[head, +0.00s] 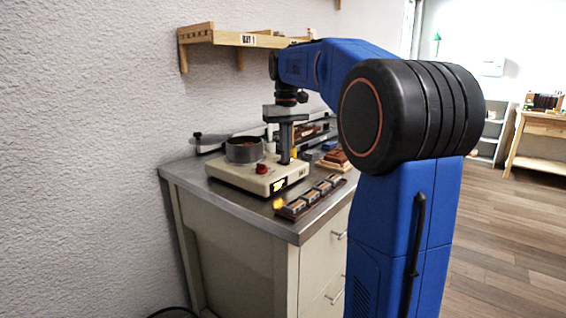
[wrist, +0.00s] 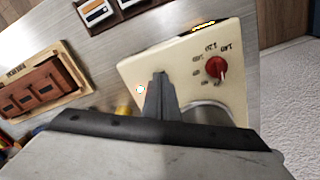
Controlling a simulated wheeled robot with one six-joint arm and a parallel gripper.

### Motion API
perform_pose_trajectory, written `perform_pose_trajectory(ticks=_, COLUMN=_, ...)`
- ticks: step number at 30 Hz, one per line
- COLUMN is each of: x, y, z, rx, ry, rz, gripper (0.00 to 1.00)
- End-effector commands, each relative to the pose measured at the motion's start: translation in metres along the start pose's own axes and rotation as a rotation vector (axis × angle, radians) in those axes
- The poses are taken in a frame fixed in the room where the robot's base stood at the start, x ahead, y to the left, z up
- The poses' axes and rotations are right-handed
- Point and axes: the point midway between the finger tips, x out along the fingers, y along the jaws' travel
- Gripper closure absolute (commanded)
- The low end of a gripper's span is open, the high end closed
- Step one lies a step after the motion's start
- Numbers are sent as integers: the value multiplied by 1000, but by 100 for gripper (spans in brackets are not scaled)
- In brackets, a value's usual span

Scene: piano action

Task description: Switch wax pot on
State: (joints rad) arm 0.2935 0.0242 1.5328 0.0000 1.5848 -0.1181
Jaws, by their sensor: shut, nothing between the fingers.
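The wax pot is a cream base (head: 240,178) with a grey metal pot (head: 243,150) on top and a red knob (head: 262,168) at its front. In the wrist view the cream base (wrist: 180,62) shows the red knob (wrist: 215,67) beside dial numbers, and part of the metal pot's rim (wrist: 210,107). A small pale round spot (wrist: 141,90) with an orange edge lies just left of the fingers; I cannot tell if it is a switch or a lamp. My gripper (head: 284,161) is shut and empty, pointing down over the base, right of the knob. Its fingertips (wrist: 159,74) hide part of the base; contact is unclear.
A tray of small blocks (head: 312,196) lies along the bench's front edge, with a yellow glow at its left end. A wooden holder with brown pieces (wrist: 38,92) stands beside the base. A wooden shelf (head: 230,38) hangs on the wall above.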

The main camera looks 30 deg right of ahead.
Motion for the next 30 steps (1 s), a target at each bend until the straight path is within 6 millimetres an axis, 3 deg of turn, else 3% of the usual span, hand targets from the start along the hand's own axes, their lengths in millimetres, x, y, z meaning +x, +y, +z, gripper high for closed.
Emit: perform_pose_trajectory(ticks=30, x=-64, y=0, z=0, rx=0, ry=1, rz=0, gripper=100)
